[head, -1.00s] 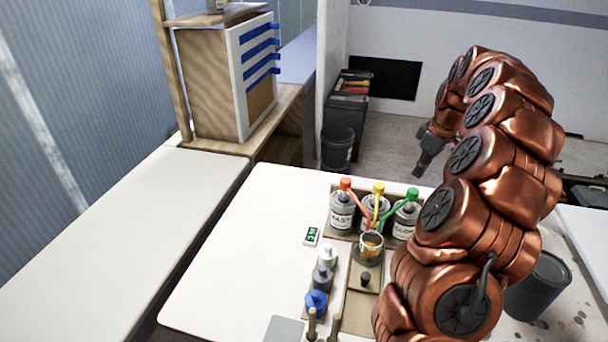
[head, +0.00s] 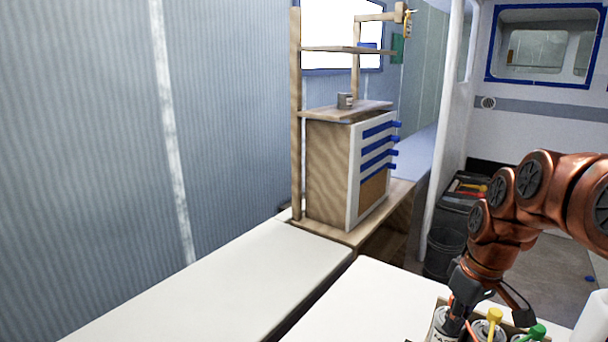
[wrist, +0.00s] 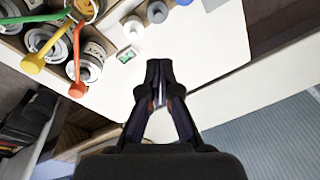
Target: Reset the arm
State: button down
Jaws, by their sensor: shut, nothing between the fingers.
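My copper-coloured arm (head: 525,205) comes in from the right in the head view and bends down toward the white table. In the wrist view my gripper (wrist: 158,100) has its dark fingertips together with nothing between them. It points over the bare white tabletop (wrist: 205,65). In the head view its tips are low in the picture near the bottles and partly hidden by them and the picture edge.
A dark bin (head: 443,252) stands behind.

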jog(key=s+a+f+m, duration=0.1)
jog(key=s+a+f, duration=0.1)
jog(key=s, duration=0.6)
jog(key=s+a+f+m+g+h, duration=0.1)
jog(key=s+a+f+m, duration=0.1)
jog(key=s+a, duration=0.3)
jog(key=s+a+f+m+g, duration=0.1)
jog(key=s+a+f, duration=0.1)
jog(key=s, duration=0.8)
jog(key=shift+s+a+h, duration=0.3)
jog(key=shift+a, duration=0.35)
